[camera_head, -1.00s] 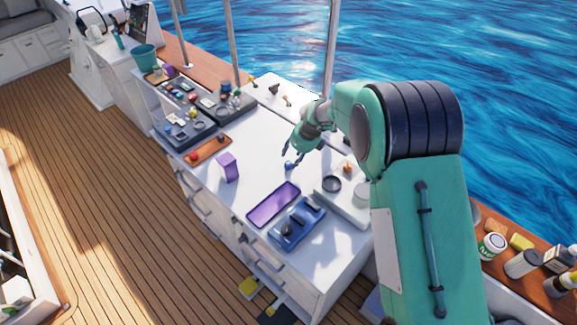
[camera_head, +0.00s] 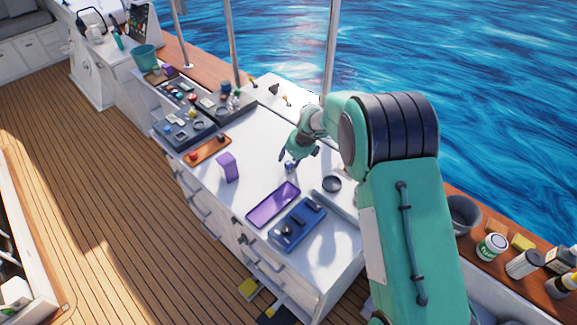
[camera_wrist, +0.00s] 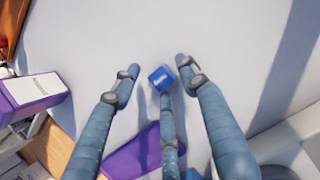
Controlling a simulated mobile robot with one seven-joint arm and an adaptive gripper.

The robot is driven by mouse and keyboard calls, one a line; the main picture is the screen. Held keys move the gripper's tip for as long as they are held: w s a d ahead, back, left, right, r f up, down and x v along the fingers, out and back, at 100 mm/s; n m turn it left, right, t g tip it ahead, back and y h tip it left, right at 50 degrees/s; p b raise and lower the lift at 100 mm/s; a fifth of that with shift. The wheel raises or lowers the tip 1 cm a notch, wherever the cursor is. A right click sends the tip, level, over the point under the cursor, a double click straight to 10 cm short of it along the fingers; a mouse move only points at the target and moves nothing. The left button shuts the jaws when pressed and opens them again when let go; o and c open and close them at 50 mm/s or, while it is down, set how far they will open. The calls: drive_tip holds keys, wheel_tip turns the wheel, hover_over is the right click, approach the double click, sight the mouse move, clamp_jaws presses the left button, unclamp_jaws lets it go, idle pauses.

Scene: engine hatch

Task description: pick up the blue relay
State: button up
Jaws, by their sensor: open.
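The blue relay (camera_wrist: 161,78) is a small blue block with white lettering on top, lying on the white counter (camera_head: 258,133). In the wrist view it sits between the spread fingertips of my gripper (camera_wrist: 158,76), nearer the right finger. The third finger points at it from below in the picture. My gripper is open and holds nothing; I cannot tell whether a finger touches the relay. In the head view my gripper (camera_head: 290,162) is low over the counter, and the relay is a small blue spot (camera_head: 291,168), partly hidden by the fingers.
A purple tray (camera_head: 273,204) and a blue tray (camera_head: 297,226) with dark items lie in front. A purple box (camera_head: 228,167) stands to the left, near an orange tray (camera_head: 207,150). A dark round dish (camera_head: 332,184) is to the right.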

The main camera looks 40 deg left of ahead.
sight(289, 163)
drive_tip(key=c, duration=1)
drive_tip(key=shift+r, duration=0.15)
drive_tip(key=shift+r+p, duration=0.35)
drive_tip(key=shift+r, duration=1.25)
drive_tip(key=s+d, duration=0.3)
drive_tip(key=d, duration=0.1)
drive_tip(key=s+d+r, duration=0.1)
drive_tip(key=s+d, duration=0.2)
drive_tip(key=d, duration=0.1)
drive_tip(key=s+d, duration=0.3)
drive_tip(key=d, duration=0.1)
drive_tip(key=shift+s+d+r+p, duration=0.25)
drive_tip(key=shift+s+d+p, duration=0.05)
drive_tip(key=shift+d, duration=0.1)
